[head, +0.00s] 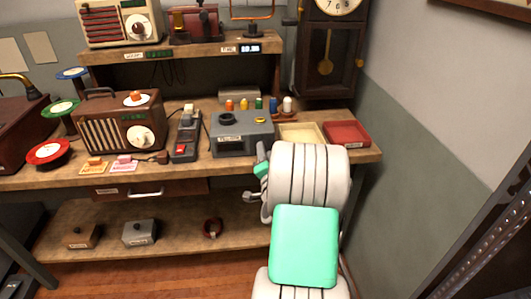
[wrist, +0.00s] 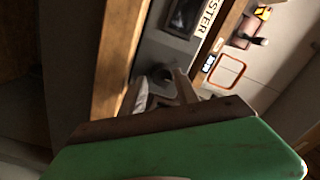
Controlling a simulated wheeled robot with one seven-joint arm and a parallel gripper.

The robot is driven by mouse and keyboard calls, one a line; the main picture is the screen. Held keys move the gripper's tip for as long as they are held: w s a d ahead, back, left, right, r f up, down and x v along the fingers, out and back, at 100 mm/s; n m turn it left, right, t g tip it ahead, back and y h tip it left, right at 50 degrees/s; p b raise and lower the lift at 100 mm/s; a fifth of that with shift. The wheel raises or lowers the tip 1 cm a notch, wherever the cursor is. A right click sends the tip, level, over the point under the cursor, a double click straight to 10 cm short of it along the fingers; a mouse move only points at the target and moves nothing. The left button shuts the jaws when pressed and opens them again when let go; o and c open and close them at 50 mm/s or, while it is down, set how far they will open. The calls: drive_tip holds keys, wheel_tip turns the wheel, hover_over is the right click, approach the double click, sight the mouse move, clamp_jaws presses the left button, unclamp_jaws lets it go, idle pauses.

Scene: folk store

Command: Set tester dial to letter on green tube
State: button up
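The tester looks to be the grey box (head: 243,146) on the bench, with a dark round part (head: 228,118) on top and a small yellow part at right. The green tube (head: 259,103) stands behind it in a row of coloured tubes; its letter is too small to read. My gripper (head: 249,196) is in front of the bench, right of centre. In the wrist view, a grey panel (wrist: 150,55) lies beside a label ending "STER". My gripper's fingers (wrist: 163,92) are apart there, with nothing seen held. A dark knob-like part (wrist: 160,73) shows just beyond them.
A brown radio (head: 122,120) and a handheld meter (head: 186,135) stand left of the grey box. A tall clock (head: 328,55) stands behind. A drawer (head: 145,191) sits under the benchtop.

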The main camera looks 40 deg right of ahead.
drive_tip(key=shift+o, duration=1)
drive_tip(key=shift+w+r, duration=0.1)
drive_tip(key=b+v, duration=0.3)
drive_tip(key=v, duration=0.5)
